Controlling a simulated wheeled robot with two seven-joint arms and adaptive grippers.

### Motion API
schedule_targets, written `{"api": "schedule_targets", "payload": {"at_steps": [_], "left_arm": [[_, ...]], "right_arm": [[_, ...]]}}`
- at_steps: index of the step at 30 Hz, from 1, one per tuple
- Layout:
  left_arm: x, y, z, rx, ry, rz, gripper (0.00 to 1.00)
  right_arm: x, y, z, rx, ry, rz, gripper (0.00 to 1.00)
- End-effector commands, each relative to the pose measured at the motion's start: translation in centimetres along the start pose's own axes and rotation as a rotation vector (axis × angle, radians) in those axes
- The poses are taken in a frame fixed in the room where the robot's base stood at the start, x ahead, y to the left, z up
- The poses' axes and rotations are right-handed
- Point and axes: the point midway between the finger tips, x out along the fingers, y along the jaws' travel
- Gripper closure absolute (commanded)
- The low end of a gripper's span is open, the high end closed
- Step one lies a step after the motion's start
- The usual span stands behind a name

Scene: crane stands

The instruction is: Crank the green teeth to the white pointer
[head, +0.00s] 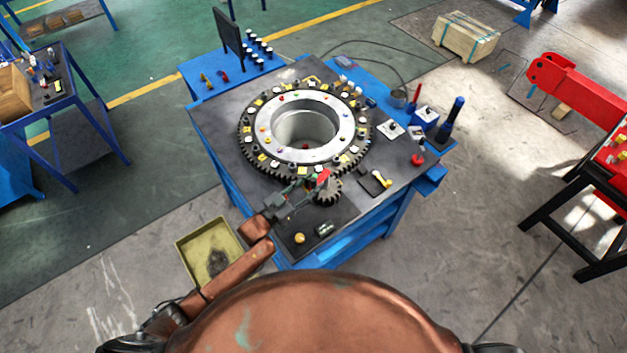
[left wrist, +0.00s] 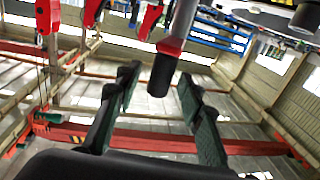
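The large toothed ring (head: 248,150), with a pale inner collar, lies on the dark-topped stand. A small dark pinion (head: 327,193) sits at its near edge, with a red piece (head: 323,177) above it. Green teeth and a white pointer cannot be made out at this size. My left gripper (head: 306,184) reaches in from the lower left beside the red piece. In the left wrist view its two green-padded fingers (left wrist: 158,85) stand apart. A black cylinder with a red collar (left wrist: 162,74) shows between their tips, with gaps on both sides. My right gripper is not in view.
The stand top (head: 222,118) carries small bolts, switches, a red button (head: 417,159) and a dark blue upright tool (head: 453,112). A yellowish tray (head: 190,250) lies on the floor at the left. A wooden crate (head: 466,38) stands behind.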

Motion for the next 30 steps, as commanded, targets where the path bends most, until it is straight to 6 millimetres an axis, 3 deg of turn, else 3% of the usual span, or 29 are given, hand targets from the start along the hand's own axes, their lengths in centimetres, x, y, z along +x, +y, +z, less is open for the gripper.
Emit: {"api": "schedule_targets", "payload": {"at_steps": [4, 12, 27, 30], "left_arm": [[0.99, 0.02, -0.02, 0.001, 0.000, 0.000, 0.64], [1.13, 0.01, 0.04, 0.001, -0.001, 0.000, 0.64], [1.11, 0.00, 0.03, 0.001, -0.001, -0.001, 0.98], [1.10, -0.01, 0.03, 0.001, -0.001, -0.001, 1.00]], "right_arm": [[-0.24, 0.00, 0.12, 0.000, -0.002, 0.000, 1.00], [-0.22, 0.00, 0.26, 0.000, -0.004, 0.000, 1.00], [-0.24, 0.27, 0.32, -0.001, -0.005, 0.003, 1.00], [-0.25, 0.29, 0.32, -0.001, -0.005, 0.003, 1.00]]}}
